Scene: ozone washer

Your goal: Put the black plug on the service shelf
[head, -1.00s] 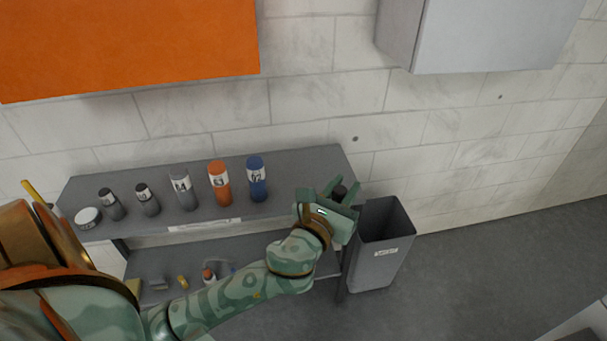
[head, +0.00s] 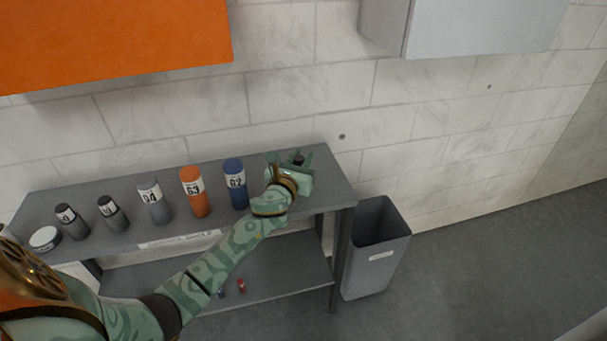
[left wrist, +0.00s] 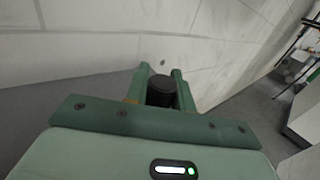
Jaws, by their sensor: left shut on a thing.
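My left gripper (head: 291,165) is shut on the black plug (head: 299,159). It is over the right part of the grey shelf unit's top (head: 325,190), just right of the blue bottle. In the left wrist view the plug (left wrist: 161,90) is a dark round cylinder between the two green fingers of the gripper (left wrist: 161,82). I cannot tell whether the plug touches the shelf top, as the hand hides its underside. My right gripper is not in view.
On the top stand a blue bottle (head: 236,185), an orange bottle (head: 194,192), several grey bottles (head: 153,203) and a white round tub (head: 45,238). A grey bin (head: 377,255) stands right of the unit. A lower shelf (head: 290,270) holds small items. The top's right end is free.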

